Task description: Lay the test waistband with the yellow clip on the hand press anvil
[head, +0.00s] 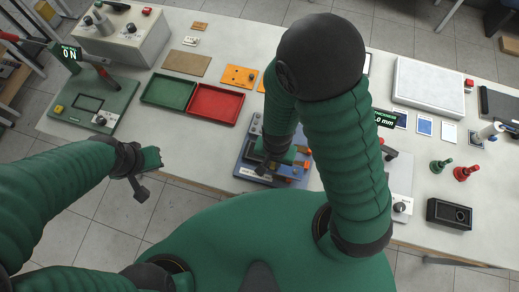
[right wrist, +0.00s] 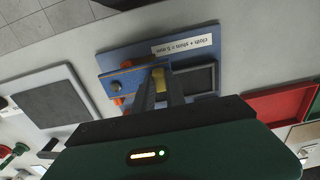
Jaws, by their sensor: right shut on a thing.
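My right gripper (head: 266,166) is over a blue board (head: 245,150) at the table's near edge. In the right wrist view its fingers (right wrist: 160,88) are shut on a small yellow piece, which looks like the yellow clip (right wrist: 159,78). A blue strip (right wrist: 125,76), apparently the waistband, lies beside the fingers above the blue board. The fingers hide part of both, and I cannot tell whether the strip touches the board. My left gripper (head: 148,178) is off the table's near edge, with its opening unclear. A green-based device with red handles (head: 95,100) stands at the left; its anvil is not clear.
Green (head: 169,92) and red (head: 215,106) trays lie left of the board. An orange plate (head: 238,76) lies behind. My right arm hides the table's middle. A thickness display (head: 388,119), a white block (head: 428,85) and red and green handled tools (head: 465,173) are at right.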

